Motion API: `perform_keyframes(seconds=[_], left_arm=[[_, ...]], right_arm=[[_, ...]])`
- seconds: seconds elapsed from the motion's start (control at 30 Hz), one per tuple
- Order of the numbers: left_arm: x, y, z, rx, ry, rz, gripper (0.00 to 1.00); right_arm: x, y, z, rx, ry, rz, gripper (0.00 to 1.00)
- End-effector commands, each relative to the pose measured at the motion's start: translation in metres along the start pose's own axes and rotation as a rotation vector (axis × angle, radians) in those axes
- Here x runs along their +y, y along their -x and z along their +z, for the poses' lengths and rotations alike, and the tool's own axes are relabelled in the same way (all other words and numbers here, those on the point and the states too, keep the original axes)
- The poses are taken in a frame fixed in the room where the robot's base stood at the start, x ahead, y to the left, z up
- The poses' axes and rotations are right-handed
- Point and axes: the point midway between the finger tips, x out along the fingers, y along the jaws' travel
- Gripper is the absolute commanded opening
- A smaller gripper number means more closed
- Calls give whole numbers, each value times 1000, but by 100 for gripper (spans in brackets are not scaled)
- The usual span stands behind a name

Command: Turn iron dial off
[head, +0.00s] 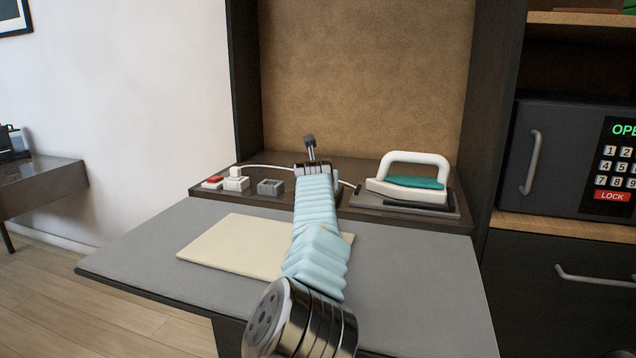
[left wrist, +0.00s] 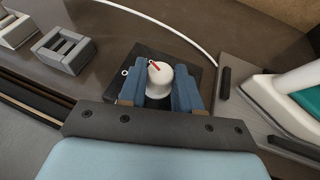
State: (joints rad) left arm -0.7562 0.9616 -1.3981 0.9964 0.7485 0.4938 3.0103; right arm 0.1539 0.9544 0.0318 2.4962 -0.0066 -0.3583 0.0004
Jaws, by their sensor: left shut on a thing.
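The iron dial (left wrist: 159,76) is a white knob with a red pointer mark, on a dark square plate (left wrist: 190,54) in the left wrist view. The red mark points to the upper left, and a white ring symbol shows on the plate left of the knob. My left gripper (left wrist: 160,92) has its blue fingers on both sides of the knob and is shut on it. In the head view my left gripper (head: 311,165) is over the back counter and hides the dial. The iron (head: 409,180), white and teal, rests on its stand right of the gripper. My right gripper is not in view.
A grey slotted block (head: 270,187), a white plug piece (head: 236,181) and a red switch (head: 212,182) sit left on the counter. A white cord (left wrist: 170,28) curves behind the dial. A beige mat (head: 222,246) lies on the grey board. A safe (head: 562,150) stands at right.

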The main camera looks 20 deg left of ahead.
Motion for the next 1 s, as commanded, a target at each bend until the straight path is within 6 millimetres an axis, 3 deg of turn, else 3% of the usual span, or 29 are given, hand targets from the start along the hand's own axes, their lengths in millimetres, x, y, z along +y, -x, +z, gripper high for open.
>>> perform_keyframes(seconds=[0.07,0.1,0.23,0.63,0.77,1.0], left_arm=[[-1,0,-1,3,0,-2,3],[-1,0,-2,3,0,-2,38],[-1,0,-1,3,0,-1,57],[-1,8,-1,0,0,-2,58],[-2,33,-3,1,2,-5,58],[-2,92,-2,0,0,-5,58]], right_arm=[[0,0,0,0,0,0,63],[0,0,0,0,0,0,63],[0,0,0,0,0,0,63],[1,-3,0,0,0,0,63],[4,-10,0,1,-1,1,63],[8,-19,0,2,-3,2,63]])
